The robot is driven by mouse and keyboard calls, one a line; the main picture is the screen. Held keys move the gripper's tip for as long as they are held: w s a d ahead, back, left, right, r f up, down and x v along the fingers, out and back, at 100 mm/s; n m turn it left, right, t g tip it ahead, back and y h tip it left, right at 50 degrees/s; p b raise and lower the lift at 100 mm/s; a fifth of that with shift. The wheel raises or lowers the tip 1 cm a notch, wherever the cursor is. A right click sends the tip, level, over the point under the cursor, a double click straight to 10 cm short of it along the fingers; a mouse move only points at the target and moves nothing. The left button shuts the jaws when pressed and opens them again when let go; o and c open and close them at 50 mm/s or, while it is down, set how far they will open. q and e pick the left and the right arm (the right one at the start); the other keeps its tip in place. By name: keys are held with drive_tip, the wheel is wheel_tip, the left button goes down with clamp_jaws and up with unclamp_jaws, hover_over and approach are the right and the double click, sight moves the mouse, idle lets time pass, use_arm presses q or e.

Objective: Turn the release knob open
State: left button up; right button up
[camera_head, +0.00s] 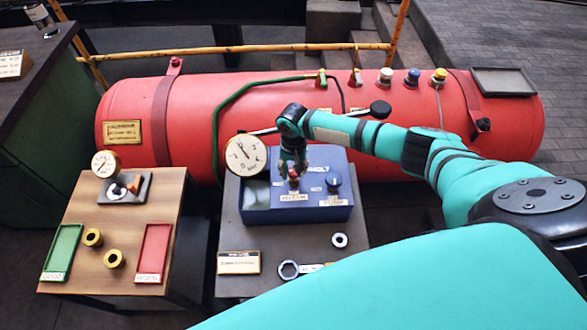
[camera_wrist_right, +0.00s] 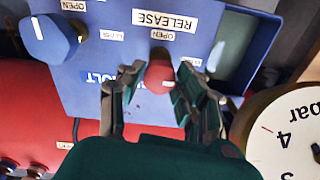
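The release knob is a red knob (camera_wrist_right: 160,76) on the blue box (camera_head: 262,205), beside the labels "RELEASE" and "OPEN" in the right wrist view. In the head view the red knob (camera_head: 294,184) is partly covered by my right gripper (camera_head: 293,174). My right gripper comes down over the box from behind. In the right wrist view its fingers (camera_wrist_right: 158,80) stand on either side of the red knob, with a narrow gap showing at the tips. Whether a finger touches the knob lower down is hidden. My left gripper is not in view.
A blue knob (camera_head: 333,180) with its own "OPEN" label sits beside the red one. A round gauge (camera_head: 245,155) stands close to the gripper's left. The red tank (camera_head: 220,85) lies behind. A wrench (camera_head: 290,269) and a nut (camera_head: 340,240) lie in front.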

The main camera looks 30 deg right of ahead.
clamp_jaws()
drive_tip(key=shift+n, duration=0.4)
drive_tip(key=n+p, duration=0.1)
drive_tip(key=n, duration=0.1)
drive_tip(key=shift+r+n+p, duration=0.1)
drive_tip(key=shift+n+p, duration=0.2)
drive_tip(key=shift+p, duration=0.1)
drive_tip(key=n+p, duration=0.1)
drive_tip(key=n, duration=0.2)
drive_tip(key=shift+n, duration=0.4)
drive_tip(key=n, duration=0.5)
drive_tip(key=shift+p, duration=0.35)
drive_tip(key=n, duration=0.5)
drive_tip(key=shift+n, duration=0.4)
